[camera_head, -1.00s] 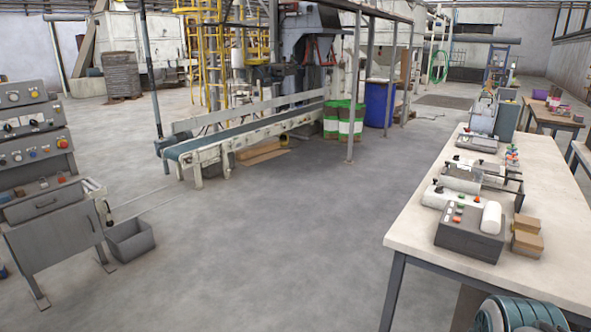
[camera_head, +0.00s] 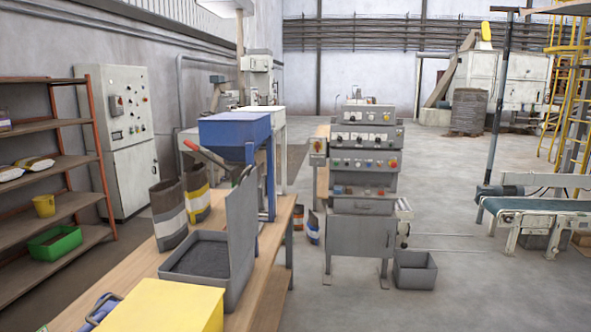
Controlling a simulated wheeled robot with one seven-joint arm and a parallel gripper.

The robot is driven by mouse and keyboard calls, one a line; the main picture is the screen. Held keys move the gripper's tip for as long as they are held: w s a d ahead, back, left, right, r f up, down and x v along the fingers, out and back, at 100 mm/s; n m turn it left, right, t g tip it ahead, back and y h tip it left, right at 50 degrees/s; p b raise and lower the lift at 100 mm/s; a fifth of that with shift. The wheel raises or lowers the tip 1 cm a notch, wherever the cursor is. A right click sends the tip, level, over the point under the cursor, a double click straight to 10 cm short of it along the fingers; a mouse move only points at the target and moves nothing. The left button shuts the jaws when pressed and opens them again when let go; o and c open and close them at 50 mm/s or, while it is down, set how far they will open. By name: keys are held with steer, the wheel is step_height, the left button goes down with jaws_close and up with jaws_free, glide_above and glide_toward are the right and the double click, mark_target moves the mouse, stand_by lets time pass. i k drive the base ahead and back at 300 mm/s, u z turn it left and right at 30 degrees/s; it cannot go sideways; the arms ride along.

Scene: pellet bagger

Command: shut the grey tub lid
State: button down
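A grey tub (camera_head: 233,294) stands on a wooden bench in the head view, left of the middle. Dark grey material lies inside it. Its grey lid (camera_head: 243,222) stands upright along the right side of the tub, so the tub is open. My gripper is not in view.
On the bench, a yellow box (camera_head: 160,306) stands in front of the tub. Two bags (camera_head: 168,216) and a blue hopper (camera_head: 235,130) stand behind. An orange-framed shelf (camera_head: 98,150) is at left.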

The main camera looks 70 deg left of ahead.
mark_target(241, 203)
steer(key=u, duration=2.2)
steer(key=i, duration=2)
steer(key=z, duration=0.1)
